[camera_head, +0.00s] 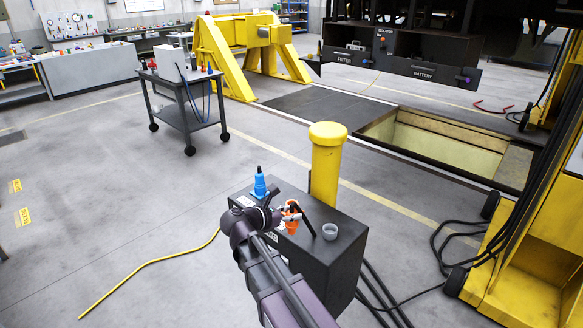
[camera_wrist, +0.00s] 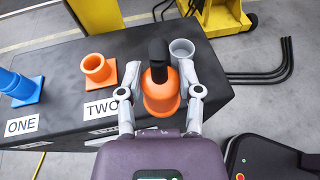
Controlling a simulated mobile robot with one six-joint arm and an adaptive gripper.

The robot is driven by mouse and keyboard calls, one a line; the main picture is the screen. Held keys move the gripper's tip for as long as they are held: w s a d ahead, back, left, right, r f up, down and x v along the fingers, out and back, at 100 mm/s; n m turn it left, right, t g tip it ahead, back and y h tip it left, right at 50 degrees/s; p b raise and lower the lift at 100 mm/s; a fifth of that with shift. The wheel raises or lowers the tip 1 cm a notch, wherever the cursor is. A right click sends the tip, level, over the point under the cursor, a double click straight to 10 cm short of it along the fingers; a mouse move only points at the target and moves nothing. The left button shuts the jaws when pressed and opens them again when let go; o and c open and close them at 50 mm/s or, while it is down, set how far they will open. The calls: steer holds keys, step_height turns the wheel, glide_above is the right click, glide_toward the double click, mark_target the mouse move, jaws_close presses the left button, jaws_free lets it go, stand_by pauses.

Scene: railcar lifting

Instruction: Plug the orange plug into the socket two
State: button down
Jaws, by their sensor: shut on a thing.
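The orange plug (camera_wrist: 161,100) is held between the two fingers of my gripper (camera_wrist: 160,76), with a black cable end rising from it. Its lower end is hidden, so I cannot tell its height above the box. Socket two (camera_wrist: 99,70) is an orange open-topped cup on the black box, left of the plug and apart from it in the wrist view. The TWO label (camera_wrist: 101,107) lies in front of it. In the head view, my arm and gripper overlap the orange parts on the box.
The black box (camera_head: 318,262) also carries a blue plug (camera_head: 260,183) in the socket marked ONE (camera_wrist: 21,126), and an empty grey cup (camera_head: 330,231) right of the plug. A yellow post (camera_head: 326,165) stands behind. Dark cables (camera_head: 380,292) lie at the right.

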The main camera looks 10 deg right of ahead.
steer(key=w+d+r+p, duration=0.1)
steer(key=w+r+p, duration=0.1)
steer(key=w, duration=0.5)
steer(key=w+d+r+p, duration=0.2)
steer(key=w+r+p, duration=0.1)
steer(key=w, duration=0.5)
steer(key=shift+w+r+p, duration=0.15)
steer(key=shift+r+p, duration=0.15)
steer(key=shift+r, duration=0.05)
steer(key=shift+d, duration=0.1)
steer(key=shift+w+f+b, duration=0.1)
steer(key=shift+f+b, duration=2.75)
steer(key=shift+b, duration=0.05)
steer(key=shift+f+b, duration=2)
steer(key=shift+f, duration=0.05)
steer(key=shift+c, duration=1)
jaws_free()
